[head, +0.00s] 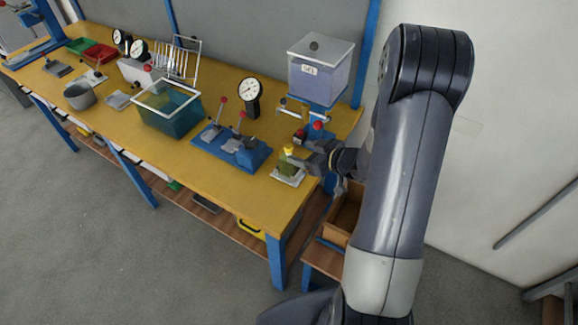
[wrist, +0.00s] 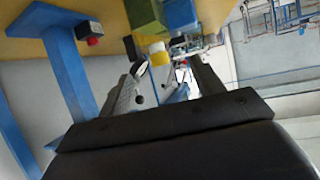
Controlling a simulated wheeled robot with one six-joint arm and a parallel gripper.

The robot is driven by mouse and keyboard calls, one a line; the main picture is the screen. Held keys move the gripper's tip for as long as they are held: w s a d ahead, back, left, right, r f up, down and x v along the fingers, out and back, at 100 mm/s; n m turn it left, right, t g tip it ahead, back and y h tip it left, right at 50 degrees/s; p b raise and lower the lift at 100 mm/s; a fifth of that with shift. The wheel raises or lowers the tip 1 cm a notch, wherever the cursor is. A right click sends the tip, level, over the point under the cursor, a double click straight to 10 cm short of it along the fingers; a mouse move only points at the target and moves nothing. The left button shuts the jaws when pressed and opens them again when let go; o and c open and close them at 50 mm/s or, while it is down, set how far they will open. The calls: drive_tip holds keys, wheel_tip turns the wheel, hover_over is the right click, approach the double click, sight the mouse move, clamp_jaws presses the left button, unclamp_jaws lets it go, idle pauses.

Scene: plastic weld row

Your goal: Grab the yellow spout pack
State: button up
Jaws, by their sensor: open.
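The yellow spout pack (head: 289,150) shows a yellow top over a dark green body, standing on a small pale plate (head: 291,180) at the bench's right front. In the wrist view its yellow and white spout (wrist: 158,52) lies just beyond my fingertips, near the middle, with the green body (wrist: 145,15) above it in the picture. My gripper (head: 308,157) reaches in from the right, close beside the pack. In the wrist view my gripper (wrist: 167,64) has its fingers spread apart with nothing held. Whether a finger touches the pack I cannot tell.
A blue lever fixture (head: 232,148) stands left of the pack. A clear bin (head: 320,70) on a blue stand and red knobs (head: 318,126) are behind it. A teal tank (head: 166,107) sits farther left. The bench's front edge (head: 262,231) is near, with bare yellow top between.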

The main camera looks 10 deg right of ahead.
sight(291, 151)
drive_tip(key=shift+w+a+f, duration=0.25)
drive_tip(key=shift+w+a, duration=0.05)
drive_tip(key=shift+w, duration=0.15)
drive_tip(key=shift+x, duration=0.9)
drive_tip(key=p+x, duration=0.1)
drive_tip(key=x, duration=0.3)
drive_tip(key=shift+s+a+f, duration=0.1)
clamp_jaws()
